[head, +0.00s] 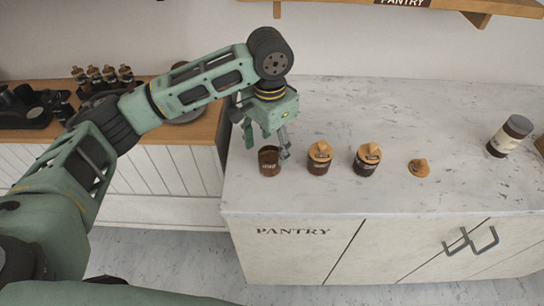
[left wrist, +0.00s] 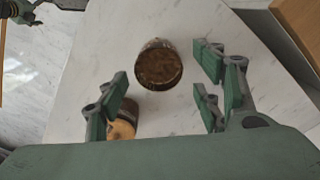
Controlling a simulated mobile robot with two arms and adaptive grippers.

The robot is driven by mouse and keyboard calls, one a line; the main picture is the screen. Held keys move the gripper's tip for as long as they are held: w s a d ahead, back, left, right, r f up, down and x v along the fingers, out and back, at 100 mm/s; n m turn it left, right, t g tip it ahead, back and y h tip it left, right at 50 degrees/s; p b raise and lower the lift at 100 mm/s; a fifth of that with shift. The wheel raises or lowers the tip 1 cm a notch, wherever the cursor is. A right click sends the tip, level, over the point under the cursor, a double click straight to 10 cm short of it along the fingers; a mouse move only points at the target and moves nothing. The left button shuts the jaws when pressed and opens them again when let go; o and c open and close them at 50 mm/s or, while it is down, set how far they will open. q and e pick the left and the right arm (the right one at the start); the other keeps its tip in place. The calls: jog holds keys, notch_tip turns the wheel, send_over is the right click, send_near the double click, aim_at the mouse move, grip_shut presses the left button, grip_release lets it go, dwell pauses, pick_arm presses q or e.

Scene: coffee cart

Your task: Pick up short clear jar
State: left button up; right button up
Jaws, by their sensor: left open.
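A short clear jar (head: 269,161) without a lid, filled with something dark brown, stands upright near the left end of the marble counter. In the left wrist view the jar (left wrist: 158,66) shows from above, its round mouth open, between the lines of my fingers. My left gripper (head: 267,144) is open and empty, pointing down just above and behind this jar. I cannot tell whether a finger touches it. My right gripper is not in view.
Two jars with wooden lids (head: 319,158) (head: 366,160) stand to the right; one (left wrist: 122,129) is partly behind a finger in the wrist view. A loose wooden lid (head: 419,168) and a taller jar (head: 508,136) are further right. The counter (head: 400,115) behind them is clear.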

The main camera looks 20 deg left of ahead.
aim_at(271, 160)
pick_arm(q)
jog(key=shift+s+d+f+p, duration=0.1)
jog(key=shift+s+f+p, duration=0.1)
jog(key=shift+f, duration=0.25)
jog(key=shift+s+f+p, duration=0.15)
jog(key=shift+s+f, duration=0.05)
jog(key=shift+f, duration=0.25)
notch_tip(271, 160, down, 3)
jog(key=shift+w+d+r, duration=0.1)
jog(key=shift+w, duration=0.05)
jog(key=shift+w+f, duration=0.1)
jog(key=shift+f, duration=0.4)
jog(key=c, duration=1.4)
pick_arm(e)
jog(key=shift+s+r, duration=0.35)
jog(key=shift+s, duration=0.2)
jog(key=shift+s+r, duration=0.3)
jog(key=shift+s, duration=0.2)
pick_arm(q)
jog(key=shift+o, duration=0.2)
